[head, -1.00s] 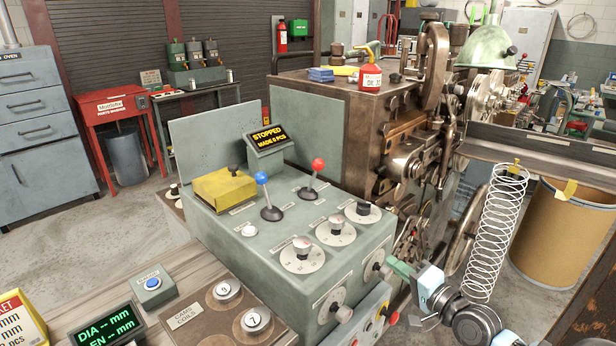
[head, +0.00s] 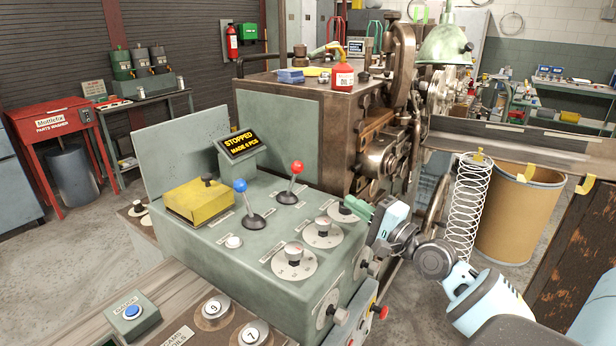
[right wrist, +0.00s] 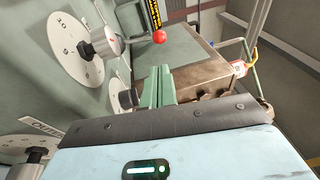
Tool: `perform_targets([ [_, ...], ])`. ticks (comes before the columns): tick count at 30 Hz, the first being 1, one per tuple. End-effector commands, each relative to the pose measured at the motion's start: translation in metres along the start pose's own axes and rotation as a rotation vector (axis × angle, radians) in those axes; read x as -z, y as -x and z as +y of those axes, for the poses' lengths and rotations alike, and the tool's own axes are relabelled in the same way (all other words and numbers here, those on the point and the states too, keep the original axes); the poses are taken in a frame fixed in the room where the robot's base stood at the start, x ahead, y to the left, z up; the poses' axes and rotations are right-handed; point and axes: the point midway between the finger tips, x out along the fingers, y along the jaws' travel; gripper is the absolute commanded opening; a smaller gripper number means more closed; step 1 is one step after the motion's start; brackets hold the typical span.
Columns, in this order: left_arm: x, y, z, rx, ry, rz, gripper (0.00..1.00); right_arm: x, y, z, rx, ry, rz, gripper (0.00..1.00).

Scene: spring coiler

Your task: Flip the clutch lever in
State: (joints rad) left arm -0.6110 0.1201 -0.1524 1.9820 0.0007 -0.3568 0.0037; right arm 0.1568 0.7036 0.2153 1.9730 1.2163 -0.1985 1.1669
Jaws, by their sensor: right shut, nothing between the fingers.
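Two levers rise from the top of the grey-green control box (head: 275,325): one with a blue knob (head: 240,186) and one with a red knob (head: 297,167). Their labels are too small to read, so I cannot tell which is the clutch lever. Both stand tilted from black boots. My right gripper (head: 358,207) has green fingers, shut and empty, at the box's right edge beside the dials, apart from both levers. In the right wrist view the fingers (right wrist: 158,88) point toward the red knob (right wrist: 159,37), which is farther off. My left gripper is out of view.
Dials (head: 295,262) stand on the box between my right gripper and the blue lever. A display (head: 241,145) reads STOPPED. A yellow block (head: 198,203) sits left of the levers. The brown machine (head: 338,125) stands behind, and a hanging spring (head: 468,205) is to the right.

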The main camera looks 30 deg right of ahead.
Motion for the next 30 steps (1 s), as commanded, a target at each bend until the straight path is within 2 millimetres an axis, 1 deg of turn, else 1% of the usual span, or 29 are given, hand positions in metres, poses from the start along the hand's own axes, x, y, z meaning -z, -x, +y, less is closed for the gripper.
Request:
perform_targets([
  [6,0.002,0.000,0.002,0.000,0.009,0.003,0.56,0.000,-0.003,0.000,0.001,0.001,0.000,0.00],
  [11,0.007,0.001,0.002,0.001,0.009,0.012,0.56,0.000,-0.016,-0.002,0.004,0.001,0.001,0.00],
  [18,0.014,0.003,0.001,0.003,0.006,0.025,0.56,0.000,-0.051,-0.003,0.004,0.002,0.000,0.00],
  [30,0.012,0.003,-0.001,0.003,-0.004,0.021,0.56,0.000,-0.109,0.000,0.001,0.002,0.000,0.00],
])
